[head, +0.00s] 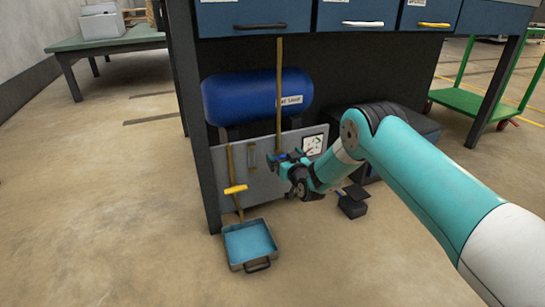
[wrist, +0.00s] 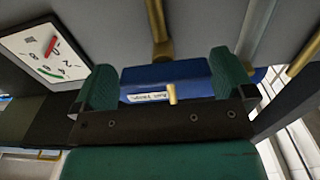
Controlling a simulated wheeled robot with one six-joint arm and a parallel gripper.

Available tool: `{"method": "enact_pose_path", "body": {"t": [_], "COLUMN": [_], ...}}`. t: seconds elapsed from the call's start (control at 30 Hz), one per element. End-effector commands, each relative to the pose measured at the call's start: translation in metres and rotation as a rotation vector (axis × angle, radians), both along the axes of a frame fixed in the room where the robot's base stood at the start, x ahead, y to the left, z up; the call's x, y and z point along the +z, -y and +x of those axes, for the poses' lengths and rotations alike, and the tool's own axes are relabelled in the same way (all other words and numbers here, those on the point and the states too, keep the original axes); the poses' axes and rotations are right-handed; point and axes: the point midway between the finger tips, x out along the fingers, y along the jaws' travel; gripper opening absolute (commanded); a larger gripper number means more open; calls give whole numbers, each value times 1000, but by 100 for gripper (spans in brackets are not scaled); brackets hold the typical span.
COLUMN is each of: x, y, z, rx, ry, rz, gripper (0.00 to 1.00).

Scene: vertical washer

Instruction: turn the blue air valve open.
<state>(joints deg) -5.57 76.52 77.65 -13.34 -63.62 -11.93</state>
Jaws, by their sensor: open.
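In the head view, my gripper (head: 279,163) is at the lower end of the vertical brass pipe (head: 279,95), where a bit of the blue handle (head: 280,156) shows. My fingers partly hide it.
A blue tank (head: 245,97) lies under the workbench, above a grey panel (head: 262,188) with a marked sign (head: 314,144). A yellow handle (head: 235,189) is on a second pipe at left. A blue tray (head: 250,244) stands on the floor below. Open floor lies at left.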

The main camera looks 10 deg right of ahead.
Motion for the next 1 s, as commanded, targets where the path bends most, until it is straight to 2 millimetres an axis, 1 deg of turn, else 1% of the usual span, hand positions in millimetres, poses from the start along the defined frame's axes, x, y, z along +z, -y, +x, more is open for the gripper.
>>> {"method": "enact_pose_path", "body": {"t": [0.3,0.33,0.37,0.4,0.47,0.5,0.77,1.0], "x": [0,0,0,0,0,0,0,0], "y": [-5,-5,-5,-6,-6,-6,-5,-5], "z": [1,1,1,1,1,1,1,1], "rx": [5,5,5,6,6,6,5,6], "ry": [0,0,-1,-1,-1,-1,3,24], "rz": [0,0,0,0,0,0,-20,-129], "gripper": [100,95,88,79,66,61,61,61]}}
